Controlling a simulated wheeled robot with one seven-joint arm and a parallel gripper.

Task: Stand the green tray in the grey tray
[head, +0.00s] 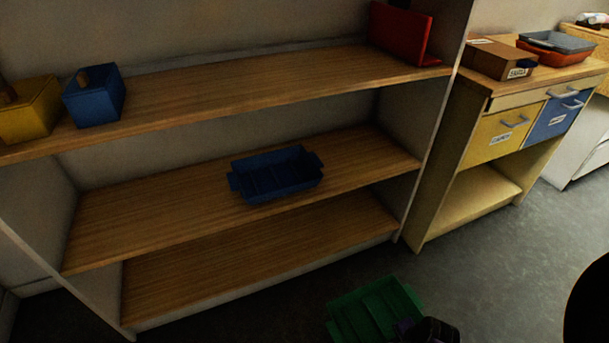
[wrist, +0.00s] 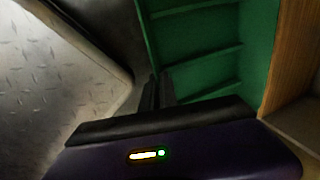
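The green tray (head: 368,312) shows at the bottom of the head view, with ridges across its inside, and is cut off by the lower edge. My dark gripper (head: 424,328) is at its right edge. In the wrist view the green tray (wrist: 200,45) fills the upper right, and the fingers of my gripper (wrist: 158,92) are close together on its near left edge. The gripper looks shut on that edge; the exact contact is dark. A grey tray (head: 557,41) lies at the far right in the head view, on top of a red tray on a wooden cabinet.
Yellow (head: 30,108) and blue (head: 94,97) boxes and a red holder (head: 402,33) are on the top board. A cardboard box (head: 498,59) stands beside the red tray (head: 555,55). Floor (head: 500,270) is clear at right.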

